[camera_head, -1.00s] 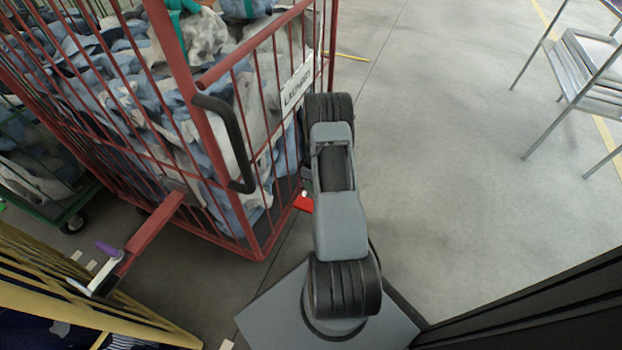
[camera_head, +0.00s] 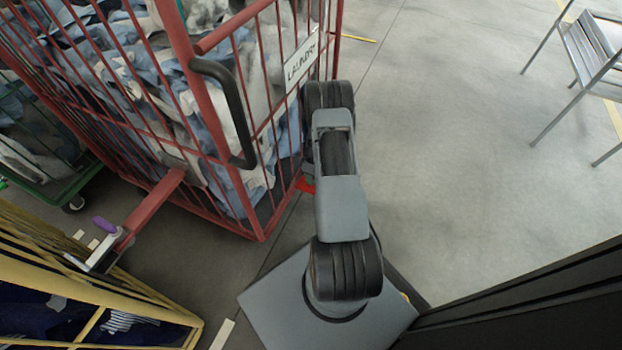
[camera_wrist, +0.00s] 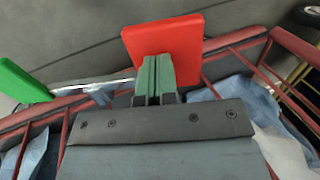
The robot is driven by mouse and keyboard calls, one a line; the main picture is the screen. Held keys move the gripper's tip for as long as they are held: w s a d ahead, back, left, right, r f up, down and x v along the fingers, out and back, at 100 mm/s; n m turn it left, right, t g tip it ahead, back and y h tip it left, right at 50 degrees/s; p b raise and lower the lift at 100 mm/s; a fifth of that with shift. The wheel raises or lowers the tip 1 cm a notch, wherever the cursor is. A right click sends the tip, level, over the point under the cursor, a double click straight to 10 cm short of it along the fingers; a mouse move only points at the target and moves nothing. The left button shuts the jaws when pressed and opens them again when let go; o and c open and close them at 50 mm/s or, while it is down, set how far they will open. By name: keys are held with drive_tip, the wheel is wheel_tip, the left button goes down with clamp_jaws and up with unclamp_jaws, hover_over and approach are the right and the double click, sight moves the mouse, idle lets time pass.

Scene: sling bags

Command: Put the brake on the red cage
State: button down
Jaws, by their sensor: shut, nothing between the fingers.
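The red cage (camera_head: 262,238) stands left of centre in the head view, full of laundry bags, with a LAUNDRY sign. A red pedal (camera_head: 305,184) shows low at its side, partly covered by my arm. In the wrist view the red pedal (camera_wrist: 165,45) is at the top centre, and a green pedal (camera_wrist: 22,82) is at the left, with a metal bar between them. My gripper (camera_wrist: 155,62) is shut and empty, its fingertips overlapping the red pedal. I cannot tell whether they touch it. In the head view my arm hides the gripper.
A yellow cage (camera_head: 150,318) stands close at the lower left. A green cage (camera_head: 60,190) is at the far left. The floor (camera_head: 455,170) between is clear.

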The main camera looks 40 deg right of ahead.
drive_tip(key=shift+a, duration=0.1)
drive_tip(key=shift+s+a+f+t+h, duration=0.3)
drive_tip(key=shift+a+f+h, duration=0.1)
drive_tip(key=shift+f+h, duration=0.25)
drive_tip(key=shift+s+a+f+t+h, duration=0.1)
drive_tip(key=shift+a+f+t+h, duration=0.25)
drive_tip(key=shift+f+h, duration=0.4)
drive_tip(key=shift+s+a+f+b, duration=0.1)
drive_tip(key=shift+a+f+b, duration=0.05)
drive_tip(key=shift+f+b, duration=0.7)
drive_tip(key=shift+s+a+f+b, duration=0.1)
drive_tip(key=shift+f+b, duration=0.4)
drive_tip(key=shift+f, duration=0.6)
drive_tip(key=shift+f, duration=0.2)
drive_tip(key=shift+r, duration=0.1)
wheel_tip(320, 180, up, 14)
drive_tip(key=p, duration=0.8)
hover_over(309, 186)
drive_tip(key=s+a, duration=0.2)
drive_tip(key=a, duration=0.2)
